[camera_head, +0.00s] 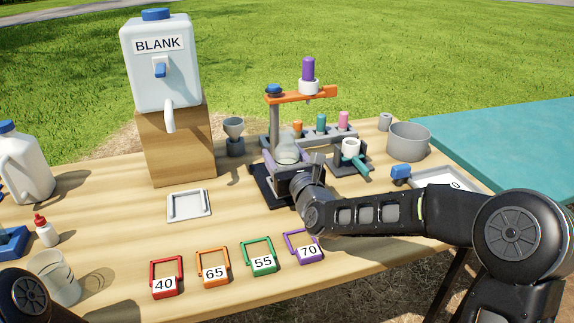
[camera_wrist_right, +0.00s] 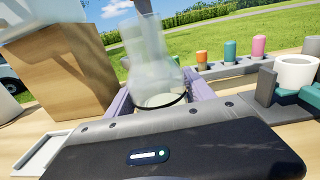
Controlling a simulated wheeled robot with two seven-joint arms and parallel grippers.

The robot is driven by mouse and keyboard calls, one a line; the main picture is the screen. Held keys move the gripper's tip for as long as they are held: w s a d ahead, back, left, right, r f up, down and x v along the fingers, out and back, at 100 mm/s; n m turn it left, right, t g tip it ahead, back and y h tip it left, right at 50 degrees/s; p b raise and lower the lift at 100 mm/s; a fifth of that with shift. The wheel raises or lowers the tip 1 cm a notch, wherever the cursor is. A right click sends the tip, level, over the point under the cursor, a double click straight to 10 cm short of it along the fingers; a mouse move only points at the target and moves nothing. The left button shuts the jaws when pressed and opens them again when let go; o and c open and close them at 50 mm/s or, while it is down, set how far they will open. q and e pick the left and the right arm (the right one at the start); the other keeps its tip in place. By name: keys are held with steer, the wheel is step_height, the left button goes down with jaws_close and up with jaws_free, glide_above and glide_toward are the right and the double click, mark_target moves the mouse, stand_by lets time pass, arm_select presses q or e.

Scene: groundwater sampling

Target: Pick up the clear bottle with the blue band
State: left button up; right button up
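A clear bottle (camera_head: 288,152) stands at the foot of the grey post with the orange arm (camera_head: 300,95). It is also in the right wrist view (camera_wrist_right: 152,60), upright, with a dark ring near its base; I cannot make out a blue band. My right gripper (camera_head: 291,161) reaches it from the front right, its lavender fingers on either side of the bottle, also in the right wrist view (camera_wrist_right: 160,92). Whether they touch the glass is unclear. My left gripper is out of view; only a dark arm part shows at lower left.
The white BLANK container (camera_head: 160,85) stands on a wooden block (camera_head: 180,145). Several coloured number tags line the table's front. A clear beaker (camera_head: 57,283) and red-capped dropper bottle (camera_head: 46,233) are at left. A grey pot (camera_head: 408,142) stands at right, with capped vials behind the post.

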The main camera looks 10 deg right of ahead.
steer(key=c, duration=1.2)
steer(key=shift+c, duration=0.2)
step_height(320, 180, up, 18)
steer(key=p, duration=0.3)
steer(key=shift+r, duration=0.1)
steer(key=shift+r+p, duration=1.95)
steer(key=shift+r, duration=1.05)
